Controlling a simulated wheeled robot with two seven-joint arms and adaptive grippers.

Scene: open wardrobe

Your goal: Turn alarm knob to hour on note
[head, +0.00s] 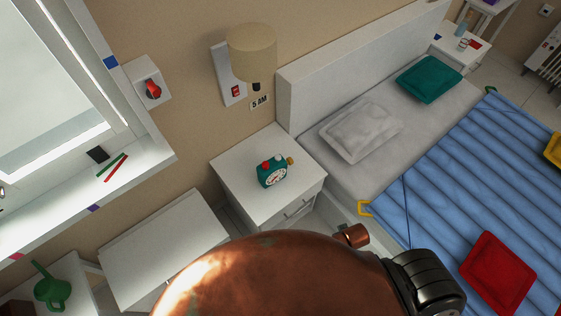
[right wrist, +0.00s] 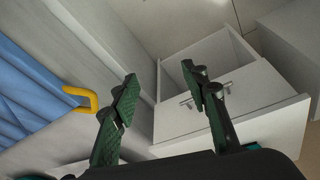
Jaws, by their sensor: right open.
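A teal alarm clock (head: 271,174) with a white face stands on the white nightstand (head: 237,183) in the head view. A brownish-yellow knob (head: 290,160) sticks out at its right side, and red and white parts show on top. A note (head: 259,102) reading "5 AM" is on the wall below the lamp. The clock's hands are too small to read. My right gripper (right wrist: 160,80) is open and empty in the right wrist view, low near a drawer (right wrist: 235,100) with a bar handle; the clock is not in that view. My left gripper is not in view.
The bed with a blue striped cover (head: 430,170) stands right of the nightstand; a yellow hook (right wrist: 82,98) shows at its edge. The wall lamp (head: 252,52) hangs above. My copper arm link covers the lower middle of the head view. Nightstand top around the clock is clear.

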